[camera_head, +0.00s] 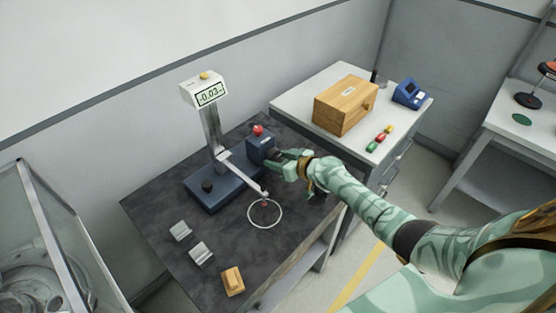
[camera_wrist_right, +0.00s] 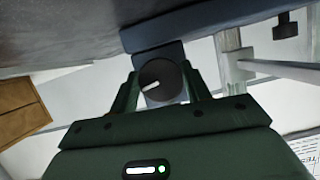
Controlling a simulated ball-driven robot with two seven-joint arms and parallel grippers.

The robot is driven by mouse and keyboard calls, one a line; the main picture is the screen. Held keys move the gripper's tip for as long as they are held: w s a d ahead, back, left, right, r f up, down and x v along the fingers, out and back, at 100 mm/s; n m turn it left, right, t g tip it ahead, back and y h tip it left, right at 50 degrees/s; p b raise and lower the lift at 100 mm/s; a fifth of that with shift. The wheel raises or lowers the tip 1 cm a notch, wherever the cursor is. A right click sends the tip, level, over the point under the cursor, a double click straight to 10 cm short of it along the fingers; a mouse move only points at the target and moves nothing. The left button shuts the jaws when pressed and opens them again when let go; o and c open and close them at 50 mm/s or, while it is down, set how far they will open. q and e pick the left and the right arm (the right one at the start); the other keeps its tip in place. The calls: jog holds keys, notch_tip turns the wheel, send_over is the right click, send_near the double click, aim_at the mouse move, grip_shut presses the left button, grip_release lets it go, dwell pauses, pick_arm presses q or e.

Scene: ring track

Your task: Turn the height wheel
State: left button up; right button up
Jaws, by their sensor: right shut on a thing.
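The height wheel (camera_wrist_right: 161,81) is a dark round knob with a white pointer mark, on the side of a blue block (camera_head: 261,147) on the measuring stand. In the right wrist view it sits between my two fingers, with its pointer toward the left. My right gripper (camera_head: 284,163) reaches the block from the right and is shut on the wheel; it also shows in the right wrist view (camera_wrist_right: 163,92). In the head view the gripper hides the wheel. The stand's display (camera_head: 210,93) reads about -0.03. My left gripper is not in view.
A thin arm (camera_head: 243,176) reaches over a white ring (camera_head: 264,214) on the dark table (camera_head: 165,203). Metal blocks (camera_head: 201,253) and a wooden block (camera_head: 232,281) lie in front. A wooden box (camera_head: 340,106) stands on the side cabinet.

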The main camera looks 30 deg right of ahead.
jog(key=shift+f+m+y+b, duration=0.25)
jog(key=shift+m+y+b, duration=0.05)
jog(key=shift+b, duration=0.35)
jog(key=m+y+b, duration=0.2)
jog(key=m+b, duration=0.1)
jog(key=b, duration=0.2)
jog(key=m+y+b, duration=0.2)
jog(key=m+b, duration=0.1)
jog(key=b, duration=0.3)
jog(key=shift+f+m+b, duration=0.15)
jog(key=shift+m+b, duration=0.15)
jog(key=shift+m, duration=0.1)
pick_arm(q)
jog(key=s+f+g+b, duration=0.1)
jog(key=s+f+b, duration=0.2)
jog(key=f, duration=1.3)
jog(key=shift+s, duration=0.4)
pick_arm(e)
jog(key=shift+d+r+m+y, duration=0.1)
jog(key=shift+r+m+y, duration=0.2)
jog(key=shift+m+y, duration=0.75)
jog(key=shift+m+h, duration=0.25)
jog(key=o, duration=1)
jog(key=shift+c, duration=0.2)
